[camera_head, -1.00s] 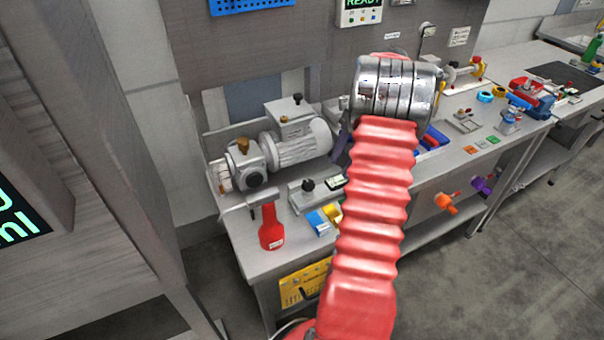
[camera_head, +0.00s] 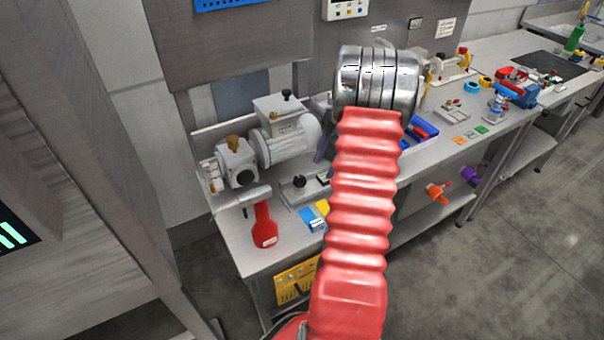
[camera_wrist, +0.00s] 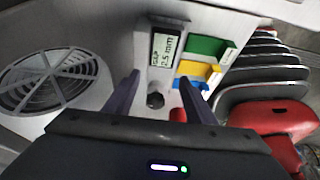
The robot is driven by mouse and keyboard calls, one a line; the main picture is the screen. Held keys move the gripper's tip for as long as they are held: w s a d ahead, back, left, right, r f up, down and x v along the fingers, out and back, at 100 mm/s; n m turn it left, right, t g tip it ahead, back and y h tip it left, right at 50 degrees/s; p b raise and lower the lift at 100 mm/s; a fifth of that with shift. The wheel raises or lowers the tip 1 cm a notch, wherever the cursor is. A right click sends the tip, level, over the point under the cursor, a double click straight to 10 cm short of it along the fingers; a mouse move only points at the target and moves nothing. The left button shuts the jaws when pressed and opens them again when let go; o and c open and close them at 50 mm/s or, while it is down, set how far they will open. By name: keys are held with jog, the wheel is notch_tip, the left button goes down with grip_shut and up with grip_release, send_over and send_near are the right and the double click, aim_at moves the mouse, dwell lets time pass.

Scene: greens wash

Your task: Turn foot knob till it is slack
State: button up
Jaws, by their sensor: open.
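A black knob (camera_wrist: 155,100) stands beside a small display reading a gap of about 2.5 mm (camera_wrist: 165,48) in the wrist view. In the head view the black knob (camera_head: 299,181) sits on a grey metal plate (camera_head: 300,194) in front of the motor (camera_head: 287,140), and looks like the foot knob. My gripper (camera_wrist: 158,86) is open and empty, its two dark fingers either side of the knob in the picture. I cannot tell its height above the knob. In the head view my red arm hides most of the gripper; a dark finger (camera_head: 323,146) shows at its left.
A red bottle-shaped object (camera_head: 264,226) stands at the bench's front left. The motor's round fan grille (camera_wrist: 50,80) is close on the left.

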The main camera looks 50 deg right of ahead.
aim_at(300, 178)
jog(key=a, duration=0.2)
jog(key=w+a, duration=0.1)
jog(key=a, duration=0.2)
jog(key=w+a, duration=0.1)
jog(key=a, duration=0.1)
jog(key=shift+w+a, duration=0.15)
jog(key=shift+a, duration=0.05)
jog(key=shift+w+a+f, duration=0.1)
jog(key=shift+a+f, duration=0.15)
jog(key=shift+f, duration=0.3)
jog(key=shift+c, duration=0.3)
jog(key=c, duration=1)
jog(key=shift+m, duration=0.4)
